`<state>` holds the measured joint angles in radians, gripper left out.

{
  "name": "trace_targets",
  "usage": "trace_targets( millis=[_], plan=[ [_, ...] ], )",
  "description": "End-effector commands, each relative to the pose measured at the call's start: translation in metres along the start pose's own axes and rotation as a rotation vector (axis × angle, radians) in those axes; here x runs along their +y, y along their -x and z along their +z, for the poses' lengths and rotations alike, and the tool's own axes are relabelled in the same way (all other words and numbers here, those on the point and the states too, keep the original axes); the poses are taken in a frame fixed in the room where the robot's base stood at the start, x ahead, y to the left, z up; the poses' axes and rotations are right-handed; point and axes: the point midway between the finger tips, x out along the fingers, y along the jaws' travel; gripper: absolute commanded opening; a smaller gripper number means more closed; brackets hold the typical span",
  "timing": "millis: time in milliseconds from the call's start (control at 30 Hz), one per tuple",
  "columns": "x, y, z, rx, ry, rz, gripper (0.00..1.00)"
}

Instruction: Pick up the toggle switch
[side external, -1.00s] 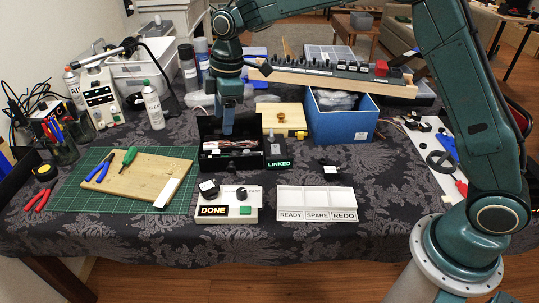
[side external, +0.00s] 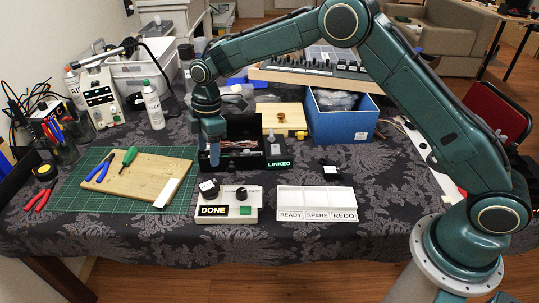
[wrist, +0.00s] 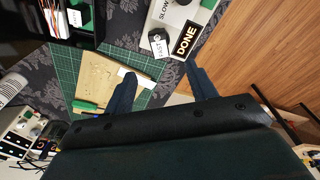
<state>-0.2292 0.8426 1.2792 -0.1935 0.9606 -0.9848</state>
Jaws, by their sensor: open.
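A small black part with a pale tagged face (side external: 208,188) sits at the back left corner of the white DONE panel (side external: 226,217). It also shows in the wrist view (wrist: 158,42), ahead of and between my fingertips. I cannot tell for sure which is the toggle switch. My gripper (side external: 214,160) points down at the front left of the black open box, above and behind the tagged part. In the wrist view my gripper (wrist: 160,70) is open, with nothing between its fingers.
The black box (side external: 245,128) with wires stands close to my gripper. The DONE panel carries a black knob (side external: 242,193) and a green button (side external: 245,210). A wooden board (side external: 140,178) lies on the green mat at left. The READY/SPARE/REDO tray (side external: 316,199) looks empty.

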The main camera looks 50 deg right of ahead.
Motion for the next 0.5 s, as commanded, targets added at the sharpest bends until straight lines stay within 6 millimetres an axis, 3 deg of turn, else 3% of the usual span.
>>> trace_targets(
  millis=[300,500],
  plan=[
    [0.0,-0.047,0.0,-0.002,-0.002,-0.002,0.56],
    [0.0,-0.059,0.0,-0.001,-0.002,-0.001,0.56]
  ],
)
